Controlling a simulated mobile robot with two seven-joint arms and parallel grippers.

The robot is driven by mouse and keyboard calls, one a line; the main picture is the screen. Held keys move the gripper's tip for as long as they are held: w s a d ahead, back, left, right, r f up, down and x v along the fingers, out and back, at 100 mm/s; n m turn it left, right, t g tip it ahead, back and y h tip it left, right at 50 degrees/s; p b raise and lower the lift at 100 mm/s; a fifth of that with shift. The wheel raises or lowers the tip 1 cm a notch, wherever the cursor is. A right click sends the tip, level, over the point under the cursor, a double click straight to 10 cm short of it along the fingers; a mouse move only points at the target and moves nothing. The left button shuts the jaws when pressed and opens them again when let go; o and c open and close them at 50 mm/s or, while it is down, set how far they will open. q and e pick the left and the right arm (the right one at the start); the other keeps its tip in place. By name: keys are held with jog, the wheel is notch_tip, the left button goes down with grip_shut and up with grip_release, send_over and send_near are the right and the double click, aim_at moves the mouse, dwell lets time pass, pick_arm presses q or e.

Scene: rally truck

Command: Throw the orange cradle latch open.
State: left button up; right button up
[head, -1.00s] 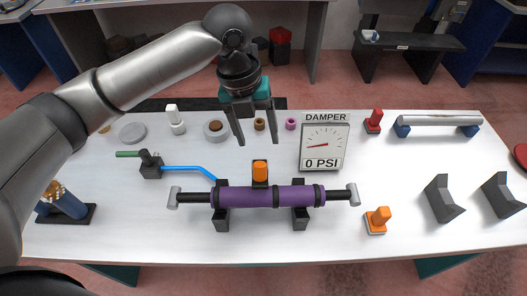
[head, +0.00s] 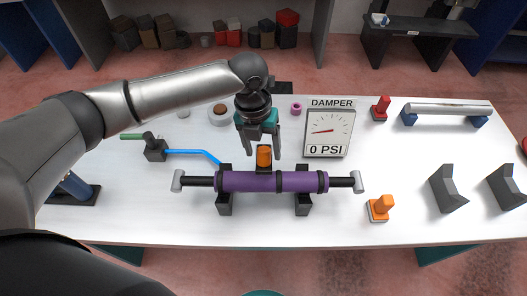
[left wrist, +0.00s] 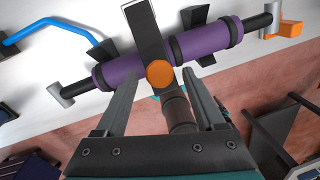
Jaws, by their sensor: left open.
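The orange cradle latch (head: 264,155) is a short upright orange cylinder on a black post behind the middle of the purple damper (head: 285,182). My left gripper (head: 263,152) is open and points down, with its two fingers either side of the latch in the head view. In the left wrist view the latch (left wrist: 160,73) shows as a round orange top between the open fingertips (left wrist: 160,78). I see no clear contact, and the fingers' height beside it is hard to tell. My right gripper is not in view.
The damper lies across black cradle supports (head: 303,204). A gauge (head: 328,133) reading 0 PSI stands right of my gripper. A blue hose (head: 190,152) lies to the left. An orange lever block (head: 380,208) and dark angled blocks (head: 447,188) stand to the right. The front table strip is clear.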

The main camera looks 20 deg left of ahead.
pick_arm(q)
jog(key=shift+d+f, duration=0.1)
jog(key=shift+f, duration=0.9)
grip_shut()
jog(key=shift+r, duration=0.1)
dwell(0.7)
